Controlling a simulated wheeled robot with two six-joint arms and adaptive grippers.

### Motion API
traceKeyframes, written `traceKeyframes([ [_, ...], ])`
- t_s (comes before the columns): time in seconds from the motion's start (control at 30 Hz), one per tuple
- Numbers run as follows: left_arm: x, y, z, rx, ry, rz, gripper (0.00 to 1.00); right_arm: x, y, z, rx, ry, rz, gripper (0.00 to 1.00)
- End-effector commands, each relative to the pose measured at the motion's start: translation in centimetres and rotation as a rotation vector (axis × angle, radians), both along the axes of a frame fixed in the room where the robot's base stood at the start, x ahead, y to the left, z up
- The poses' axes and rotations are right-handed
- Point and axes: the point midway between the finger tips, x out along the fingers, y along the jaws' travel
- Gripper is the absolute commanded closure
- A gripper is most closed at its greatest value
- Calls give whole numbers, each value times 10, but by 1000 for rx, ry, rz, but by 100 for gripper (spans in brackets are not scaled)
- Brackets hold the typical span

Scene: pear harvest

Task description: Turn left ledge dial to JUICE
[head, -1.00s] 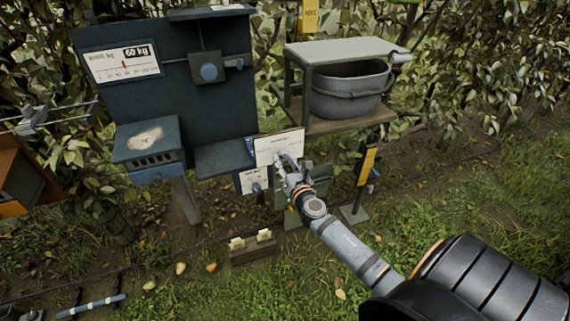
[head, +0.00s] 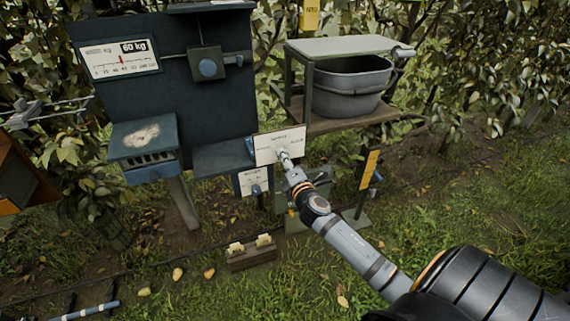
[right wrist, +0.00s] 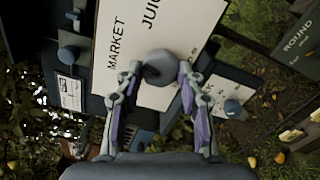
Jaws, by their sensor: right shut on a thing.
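The white dial plate (head: 268,146) stands at the ledge's right end in the head view. In the right wrist view the plate (right wrist: 120,88) reads MARKET and JUICE, turned sideways. A round grey knob (right wrist: 160,66) sits on it. My right gripper (head: 285,158) reaches the plate. In the right wrist view its fingers (right wrist: 159,75) are shut on the knob, one on each side. I cannot make out the knob's pointer. My left gripper is not in view.
A smaller plate with a blue knob (head: 256,189) is just below. The dark weighing stand (head: 190,110) is at left, and a grey tub (head: 350,92) sits on a shelf at right.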

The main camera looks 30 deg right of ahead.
Motion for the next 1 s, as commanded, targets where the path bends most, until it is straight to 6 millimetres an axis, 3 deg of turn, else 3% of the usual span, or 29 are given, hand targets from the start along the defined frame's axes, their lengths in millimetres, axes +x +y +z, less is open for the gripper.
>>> traceKeyframes([
  [0.6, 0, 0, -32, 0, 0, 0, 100, 0, 0, -1, 552, -133, 0, 93],
  [1.0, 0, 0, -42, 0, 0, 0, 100, 0, -1, 0, 786, -188, -1, 93],
])
